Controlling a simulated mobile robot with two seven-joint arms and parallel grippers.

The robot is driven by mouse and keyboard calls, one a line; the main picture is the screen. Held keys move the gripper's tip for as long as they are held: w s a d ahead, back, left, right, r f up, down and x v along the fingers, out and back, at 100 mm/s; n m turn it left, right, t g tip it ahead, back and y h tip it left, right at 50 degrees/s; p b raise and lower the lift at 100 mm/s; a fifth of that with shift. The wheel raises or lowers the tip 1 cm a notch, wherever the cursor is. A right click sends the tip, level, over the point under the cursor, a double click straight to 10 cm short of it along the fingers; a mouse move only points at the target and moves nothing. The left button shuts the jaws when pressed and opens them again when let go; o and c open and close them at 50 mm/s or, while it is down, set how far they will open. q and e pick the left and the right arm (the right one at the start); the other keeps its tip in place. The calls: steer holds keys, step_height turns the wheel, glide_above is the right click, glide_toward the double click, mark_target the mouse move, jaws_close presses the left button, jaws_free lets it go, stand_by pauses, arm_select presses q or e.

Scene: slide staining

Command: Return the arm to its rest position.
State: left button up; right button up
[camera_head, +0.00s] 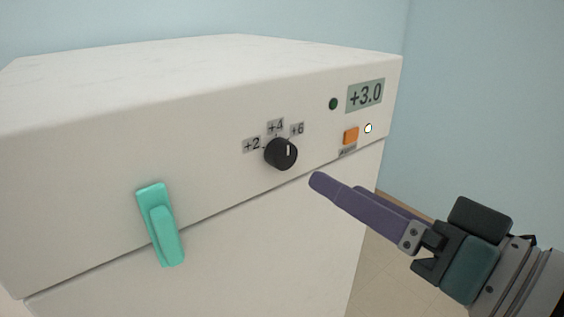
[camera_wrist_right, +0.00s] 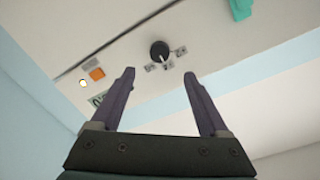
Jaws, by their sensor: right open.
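My right gripper (camera_head: 335,190) reaches in from the lower right in the head view, in front of the white machine (camera_head: 90,190). Its purple fingers are apart and empty, and they also show in the right wrist view (camera_wrist_right: 162,80). The fingertips point toward the panel, a little below and right of the black knob (camera_head: 281,154); I cannot tell the exact gap. The knob has a white mark and also shows beyond the fingers in the right wrist view (camera_wrist_right: 160,51). My left gripper is not in view.
Labels +2, +4 and +6 surround the knob. A display (camera_head: 366,95) reads +3.0, with a dark green lamp (camera_head: 333,104), an orange button (camera_head: 351,135) and a lit white lamp (camera_head: 368,128) nearby. A teal latch (camera_head: 161,225) is at left. Open floor lies right of the machine.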

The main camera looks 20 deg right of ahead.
steer(key=s+a+f+n+g+h, duration=0.1)
steer(key=s+a+f+n+g, duration=0.2)
steer(key=s+f+n+g, duration=0.35)
steer(key=s+d+f+m+g+h+p, duration=0.1)
steer(key=s+d+f+g+h+p, duration=0.1)
steer(key=s+d+g+h, duration=0.45)
steer(key=s+r+y+p, duration=0.1)
steer(key=r+p, duration=1.6)
steer(key=r, duration=0.1)
steer(key=s+a+r+y+p, duration=0.1)
steer(key=s+r+p, duration=0.1)
steer(key=r+p, duration=1.6)
steer(key=shift+s, duration=0.25)
